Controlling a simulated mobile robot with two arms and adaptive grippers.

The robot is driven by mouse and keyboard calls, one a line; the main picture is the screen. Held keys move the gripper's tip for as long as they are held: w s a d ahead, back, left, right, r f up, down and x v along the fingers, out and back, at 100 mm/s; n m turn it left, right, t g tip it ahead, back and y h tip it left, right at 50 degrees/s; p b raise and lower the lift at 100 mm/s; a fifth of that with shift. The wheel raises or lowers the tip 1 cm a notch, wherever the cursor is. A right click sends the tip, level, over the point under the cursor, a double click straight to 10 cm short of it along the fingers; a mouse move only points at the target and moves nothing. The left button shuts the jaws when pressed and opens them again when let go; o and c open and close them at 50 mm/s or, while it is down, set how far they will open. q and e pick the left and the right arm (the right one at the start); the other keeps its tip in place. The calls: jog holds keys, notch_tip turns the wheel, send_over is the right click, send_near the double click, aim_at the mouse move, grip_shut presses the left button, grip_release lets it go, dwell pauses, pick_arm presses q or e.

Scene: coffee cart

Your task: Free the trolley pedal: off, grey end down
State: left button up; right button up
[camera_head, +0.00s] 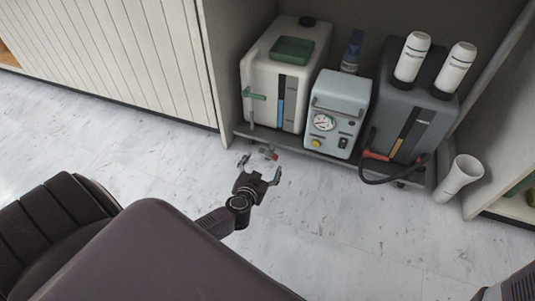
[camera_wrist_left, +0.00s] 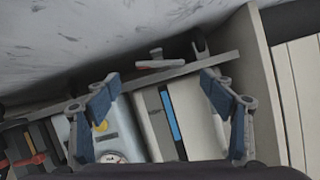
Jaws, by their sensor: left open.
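The trolley pedal (camera_head: 269,153) is a small part with a red piece and a grey piece, low at the front edge of the trolley (camera_head: 330,157). In the left wrist view the pedal (camera_wrist_left: 160,63) shows a reddish bar and a short grey stub at the trolley's edge. Which end sits lower is too small to tell. My left gripper (camera_head: 262,166) is open around the pedal's direction, with its fingers to either side. In the wrist view my left gripper (camera_wrist_left: 160,78) has its fingertips apart, and the pedal appears between and beyond them, not gripped.
On the trolley stand a white tank (camera_head: 262,84), a pale blue machine with a gauge (camera_head: 338,105) and a dark grey tank (camera_head: 393,105) with a black hose (camera_head: 378,181). Cabinet walls flank the trolley. The floor in front is clear.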

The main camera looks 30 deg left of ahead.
aim_at(268, 155)
pick_arm(q)
jog(key=b+x, duration=0.1)
jog(key=x, duration=0.1)
jog(key=b+x, duration=0.1)
jog(key=x, duration=0.1)
jog(key=shift+f+b, duration=0.3)
jog(key=shift+b, duration=0.1)
jog(key=shift+r+b+x, duration=0.2)
jog(key=shift+b+x, duration=0.3)
jog(key=shift+x, duration=0.4)
jog(key=shift+a, duration=0.1)
jog(key=shift+c, duration=0.5)
